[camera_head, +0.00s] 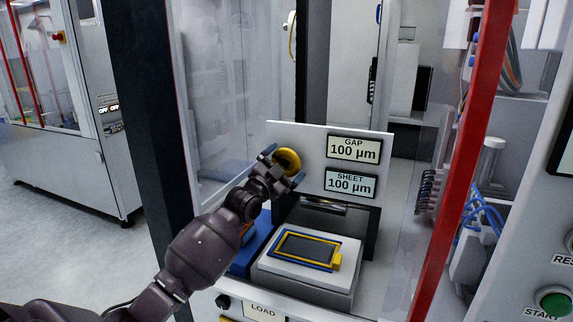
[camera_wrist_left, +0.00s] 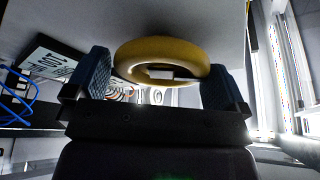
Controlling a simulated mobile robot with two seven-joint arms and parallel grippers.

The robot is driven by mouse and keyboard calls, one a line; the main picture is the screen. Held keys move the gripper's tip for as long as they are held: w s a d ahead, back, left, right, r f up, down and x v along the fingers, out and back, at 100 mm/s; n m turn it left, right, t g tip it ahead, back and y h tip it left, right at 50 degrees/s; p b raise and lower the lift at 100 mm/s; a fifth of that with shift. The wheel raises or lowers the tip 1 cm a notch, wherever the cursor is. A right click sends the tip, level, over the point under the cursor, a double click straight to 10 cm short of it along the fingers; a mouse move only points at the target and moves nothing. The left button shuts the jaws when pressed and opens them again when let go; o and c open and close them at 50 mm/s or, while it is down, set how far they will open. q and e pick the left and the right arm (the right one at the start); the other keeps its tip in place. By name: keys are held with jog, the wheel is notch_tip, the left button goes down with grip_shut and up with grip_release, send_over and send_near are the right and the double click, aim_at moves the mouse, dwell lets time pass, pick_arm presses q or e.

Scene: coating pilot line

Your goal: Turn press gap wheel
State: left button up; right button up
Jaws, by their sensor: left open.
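The press gap wheel (camera_head: 289,157) is a yellow ring on the upright light panel (camera_head: 308,138). My left gripper (camera_head: 283,166) is at the wheel, with its blue-tipped fingers apart. In the left wrist view the wheel (camera_wrist_left: 160,47) lies between the open fingers (camera_wrist_left: 160,85), one on either side. A gap shows between the wheel and at least the left finger; contact on the right side is hard to tell. The gap display (camera_head: 353,149) reads 100 µm, and the sheet display (camera_head: 350,184) below it also reads 100 µm. My right gripper is not seen.
Below the panel, a blue and yellow framed dark plate (camera_head: 306,250) lies on a light block (camera_head: 272,266). A red post (camera_head: 468,160) stands to the right and a dark post (camera_head: 152,110) to the left. A green START button (camera_head: 554,302) is at lower right.

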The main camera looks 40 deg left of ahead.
pick_arm(q)
jog(key=shift+w+r, duration=0.1)
jog(key=shift+w, duration=0.2)
